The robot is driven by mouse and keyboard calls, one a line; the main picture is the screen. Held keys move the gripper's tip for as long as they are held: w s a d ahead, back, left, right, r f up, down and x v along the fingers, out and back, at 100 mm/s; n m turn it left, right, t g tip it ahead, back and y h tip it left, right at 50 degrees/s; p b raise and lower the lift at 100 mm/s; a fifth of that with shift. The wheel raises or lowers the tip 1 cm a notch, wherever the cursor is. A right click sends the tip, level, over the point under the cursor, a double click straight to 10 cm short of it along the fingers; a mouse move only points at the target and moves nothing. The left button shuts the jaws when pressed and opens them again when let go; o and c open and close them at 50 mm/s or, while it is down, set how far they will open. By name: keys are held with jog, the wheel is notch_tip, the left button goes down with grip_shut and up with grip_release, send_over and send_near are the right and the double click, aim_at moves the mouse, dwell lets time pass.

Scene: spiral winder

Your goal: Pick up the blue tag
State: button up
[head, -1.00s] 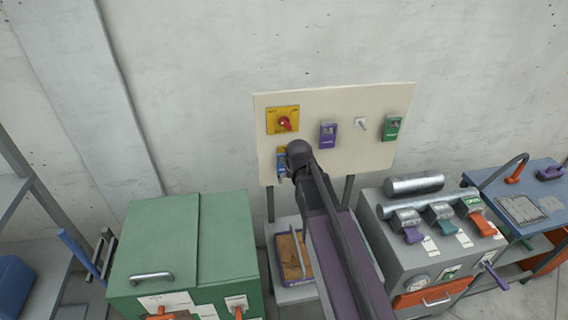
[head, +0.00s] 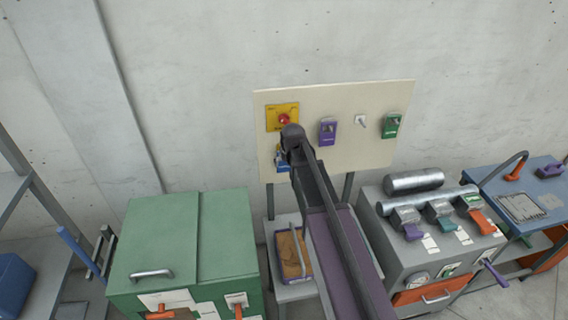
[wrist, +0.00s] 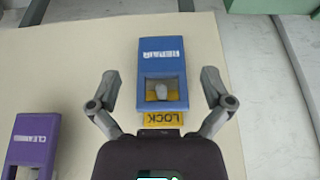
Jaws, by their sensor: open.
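The blue tag (wrist: 162,60) hangs on the cream board, upside down in the wrist view, with white lettering and a window showing a grey peg over yellow. My gripper (wrist: 166,80) is open, with one finger on each side of the tag's window end and a gap on both sides. A yellow label reading LOCK (wrist: 160,119) shows just in front of my palm. In the head view the blue tag (head: 281,160) is mostly hidden behind my gripper and arm.
The cream board (head: 350,155) also holds a yellow plate with a red switch (head: 283,118), a purple tag (head: 327,131), a small white switch (head: 361,121) and a green tag (head: 392,125). A purple tag (wrist: 33,140) is nearby in the wrist view. A green cabinet (head: 175,235) stands below left.

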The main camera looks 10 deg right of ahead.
aim_at(283, 167)
dwell(0.3)
jog(key=shift+w+f+b, duration=0.2)
jog(key=shift+w+f, duration=0.05)
jog(key=shift+w, duration=1.05)
jog(key=shift+w+f+b, duration=0.2)
jog(key=shift+w, duration=1.1)
jog(key=shift+f, duration=0.15)
jog(key=c, duration=0.9)
